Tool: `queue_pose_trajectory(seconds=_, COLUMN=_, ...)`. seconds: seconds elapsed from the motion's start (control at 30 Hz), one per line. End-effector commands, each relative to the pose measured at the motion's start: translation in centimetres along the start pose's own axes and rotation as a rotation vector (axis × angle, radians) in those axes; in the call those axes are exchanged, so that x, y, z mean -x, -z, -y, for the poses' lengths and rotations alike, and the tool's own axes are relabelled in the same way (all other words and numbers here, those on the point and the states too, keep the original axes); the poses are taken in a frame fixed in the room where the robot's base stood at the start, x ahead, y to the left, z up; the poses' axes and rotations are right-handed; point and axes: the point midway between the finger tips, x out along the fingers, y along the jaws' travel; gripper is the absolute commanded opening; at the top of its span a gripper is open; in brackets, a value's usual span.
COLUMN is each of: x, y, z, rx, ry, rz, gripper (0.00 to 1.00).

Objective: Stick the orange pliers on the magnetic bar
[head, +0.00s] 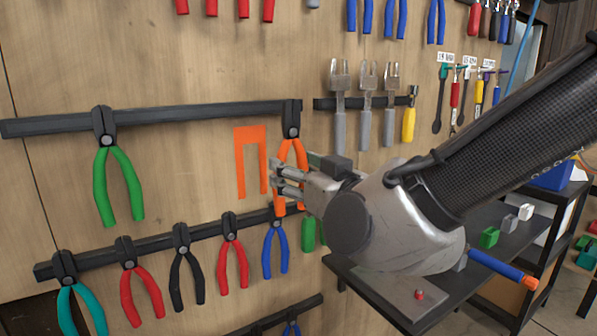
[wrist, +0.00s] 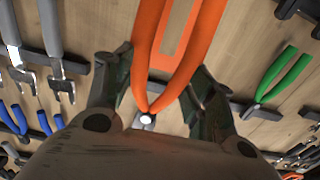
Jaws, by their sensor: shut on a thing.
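The orange pliers (head: 291,155) are upright in the head view, dark jaws up and orange handles down. Their jaws overlap the right end of the upper magnetic bar (head: 205,113); I cannot tell whether they touch it. My gripper (head: 284,180) is shut on the handles from the right. In the wrist view the fingers (wrist: 163,85) stand on both sides of the orange handles (wrist: 150,40), and the pliers' jaws are mostly hidden by my gripper. An orange painted outline (head: 240,160) shows on the board just left of the pliers.
Green pliers (head: 118,185) hang on the same bar to the left. A lower bar (head: 150,245) holds several pliers close beneath. Grey tools (head: 365,105) hang to the right. A dark shelf (head: 380,290) with small blocks lies below my arm.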

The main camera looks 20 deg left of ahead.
Motion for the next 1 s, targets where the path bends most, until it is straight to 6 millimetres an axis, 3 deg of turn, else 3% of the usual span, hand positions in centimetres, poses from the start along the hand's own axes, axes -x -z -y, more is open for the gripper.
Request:
queue_pose_trajectory(seconds=0.7, x=-7.7, y=0.0, z=-0.1, rx=0.000, ry=-0.001, rz=-0.002, gripper=0.24)
queue_pose_trajectory(seconds=1.0, x=-9.9, y=0.0, z=0.0, rx=0.000, ry=0.000, rz=-0.002, gripper=0.24)
